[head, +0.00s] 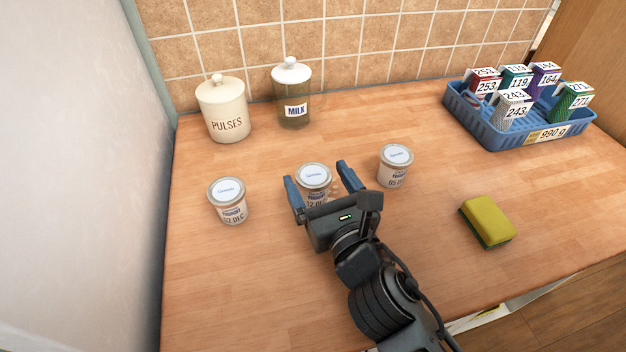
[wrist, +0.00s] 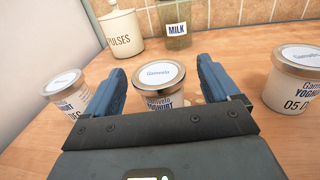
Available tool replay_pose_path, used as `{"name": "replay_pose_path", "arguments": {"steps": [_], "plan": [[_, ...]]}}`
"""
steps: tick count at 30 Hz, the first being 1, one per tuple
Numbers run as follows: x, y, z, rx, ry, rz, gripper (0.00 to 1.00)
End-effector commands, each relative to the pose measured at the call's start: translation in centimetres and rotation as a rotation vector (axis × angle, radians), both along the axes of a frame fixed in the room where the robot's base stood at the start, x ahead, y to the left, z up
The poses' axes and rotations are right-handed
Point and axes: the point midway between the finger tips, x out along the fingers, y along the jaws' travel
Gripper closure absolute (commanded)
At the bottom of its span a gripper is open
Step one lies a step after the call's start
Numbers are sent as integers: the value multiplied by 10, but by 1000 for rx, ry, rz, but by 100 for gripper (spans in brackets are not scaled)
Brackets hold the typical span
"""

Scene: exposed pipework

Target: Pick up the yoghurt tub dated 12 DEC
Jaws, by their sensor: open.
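Three white yoghurt tubs with grey-rimmed lids stand upright on the wooden worktop. The middle tub (head: 314,178) seems to read 12 D, its date partly hidden by my gripper. The left tub (head: 228,201) seems to read 02 DEC. The right tub (head: 394,166) reads 05 D, the rest unclear. My gripper (head: 318,173) is open, its blue fingers on either side of the middle tub, apparently with gaps. In the wrist view the middle tub (wrist: 160,85) shows between the fingers, with its date hidden by the gripper body; the left tub (wrist: 66,93) and right tub (wrist: 294,80) lie outside them.
A PULSES jar (head: 223,110) and a MILK jar (head: 291,94) stand at the back by the tiled wall. A blue basket (head: 520,135) of numbered cartons is at the back right. A yellow-green sponge (head: 487,221) lies right of my arm. The front left worktop is clear.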

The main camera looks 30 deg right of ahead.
Motion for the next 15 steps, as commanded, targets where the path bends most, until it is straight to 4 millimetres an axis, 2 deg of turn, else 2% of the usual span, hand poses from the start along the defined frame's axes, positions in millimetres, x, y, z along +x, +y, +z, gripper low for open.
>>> {"name": "replay_pose_path", "arguments": {"steps": [6,15], "plan": [[31,-4,-1,1,-1,0,11],[38,-5,-3,-1,0,1,11]]}}
